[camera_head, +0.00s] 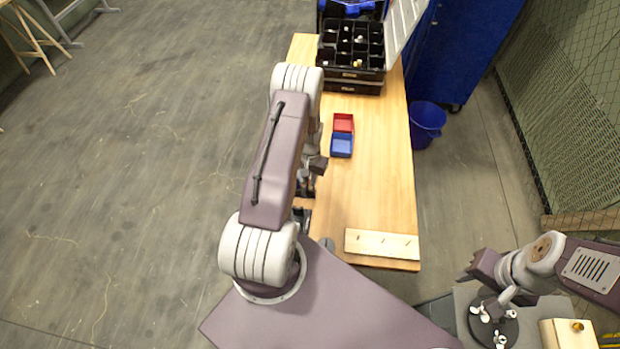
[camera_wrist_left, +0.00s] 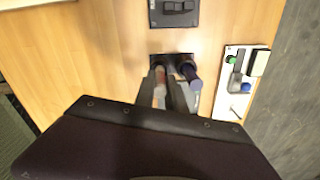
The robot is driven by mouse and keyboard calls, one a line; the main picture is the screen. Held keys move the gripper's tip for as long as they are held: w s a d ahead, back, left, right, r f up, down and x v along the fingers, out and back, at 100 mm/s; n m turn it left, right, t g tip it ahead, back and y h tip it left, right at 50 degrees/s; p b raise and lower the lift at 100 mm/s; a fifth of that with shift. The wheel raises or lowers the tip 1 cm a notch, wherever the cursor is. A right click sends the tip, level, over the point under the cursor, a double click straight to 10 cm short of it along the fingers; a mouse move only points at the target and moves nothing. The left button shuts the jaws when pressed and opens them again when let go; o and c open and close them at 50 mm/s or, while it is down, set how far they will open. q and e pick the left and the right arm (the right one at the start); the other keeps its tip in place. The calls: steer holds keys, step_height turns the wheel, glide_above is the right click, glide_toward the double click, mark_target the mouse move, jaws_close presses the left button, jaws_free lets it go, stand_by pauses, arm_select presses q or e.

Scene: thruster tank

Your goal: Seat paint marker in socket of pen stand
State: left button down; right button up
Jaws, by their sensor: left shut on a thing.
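In the left wrist view, my left gripper (camera_wrist_left: 165,94) is shut on a slim pale marker with an orange-red part (camera_wrist_left: 160,77), partly hidden between the fingers. Just beyond the fingertips, a black stand (camera_wrist_left: 158,60) rests on the wooden table. A thicker dark blue pen-like thing (camera_wrist_left: 191,76) shows at the stand's right side, beside the right finger. I cannot tell whether the held marker is in a socket or above it. In the head view, my left arm largely hides this spot. My right gripper (camera_head: 467,274) is at the right, off the table; its fingers are unclear.
Red (camera_head: 343,123) and blue (camera_head: 341,146) bins sit on the table (camera_head: 385,190). A black compartment case (camera_head: 352,75) stands at the far end. A pale board (camera_head: 382,244) lies at the near end. A white plate (camera_wrist_left: 231,106) with small parts lies right of the stand.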

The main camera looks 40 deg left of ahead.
arm_select(q)
steer(key=shift+f+b, duration=0.35)
steer(key=shift+f, duration=0.25)
steer(key=shift+f, duration=0.2)
steer(key=c, duration=1.3)
jaws_free()
step_height(320, 180, up, 9)
steer(key=shift+f+b, duration=0.1)
steer(key=shift+b, duration=0.95)
step_height(320, 180, up, 4)
steer(key=p, duration=0.3)
